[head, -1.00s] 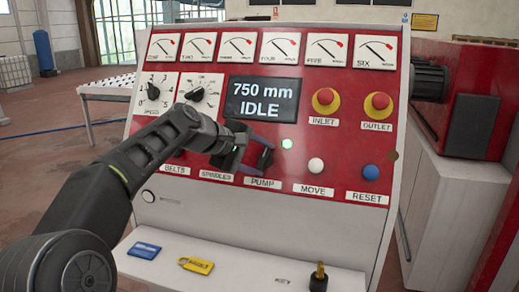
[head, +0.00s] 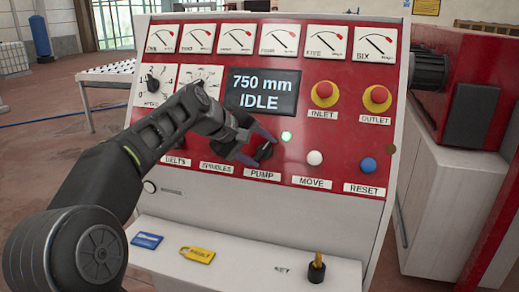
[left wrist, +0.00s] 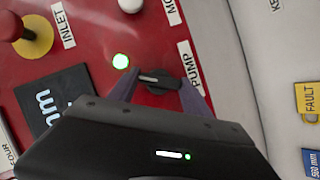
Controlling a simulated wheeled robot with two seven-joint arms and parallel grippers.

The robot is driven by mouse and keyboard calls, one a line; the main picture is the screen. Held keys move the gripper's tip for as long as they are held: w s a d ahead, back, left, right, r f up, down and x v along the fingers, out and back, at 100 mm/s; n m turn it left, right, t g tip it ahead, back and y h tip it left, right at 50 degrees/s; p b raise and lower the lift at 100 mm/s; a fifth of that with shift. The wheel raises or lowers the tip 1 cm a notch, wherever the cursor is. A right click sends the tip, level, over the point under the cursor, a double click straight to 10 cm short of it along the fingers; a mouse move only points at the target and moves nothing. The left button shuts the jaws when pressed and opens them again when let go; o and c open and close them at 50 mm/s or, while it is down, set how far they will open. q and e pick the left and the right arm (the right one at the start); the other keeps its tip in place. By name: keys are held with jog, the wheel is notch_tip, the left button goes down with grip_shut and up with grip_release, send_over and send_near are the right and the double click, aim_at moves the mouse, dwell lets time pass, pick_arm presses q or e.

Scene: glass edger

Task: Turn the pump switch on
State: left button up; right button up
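The pump switch (head: 265,151) is a dark rotary knob on the red panel, above the PUMP label (head: 262,174). In the left wrist view the knob (left wrist: 158,82) shows a pale-edged bar handle. My left gripper (head: 258,146) is at the switch. In the left wrist view its two purplish fingers (left wrist: 160,80) stand apart, one on each side of the knob. I cannot tell whether either finger touches it. A lit green lamp (head: 286,137) is beside the switch. The display (head: 262,92) reads 750 mm IDLE. My right gripper is not in view.
A white MOVE button (head: 314,158) and a blue RESET button (head: 368,165) are to the right of the pump switch. Red INLET (head: 324,91) and OUTLET (head: 377,96) buttons are above. My left arm partly covers the belts and spindles switches.

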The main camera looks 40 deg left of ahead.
pick_arm(q)
jog(key=o, duration=0.4)
jog(key=b+v, duration=0.1)
jog(key=v, duration=0.7)
jog(key=shift+f, duration=0.2)
dwell(0.4)
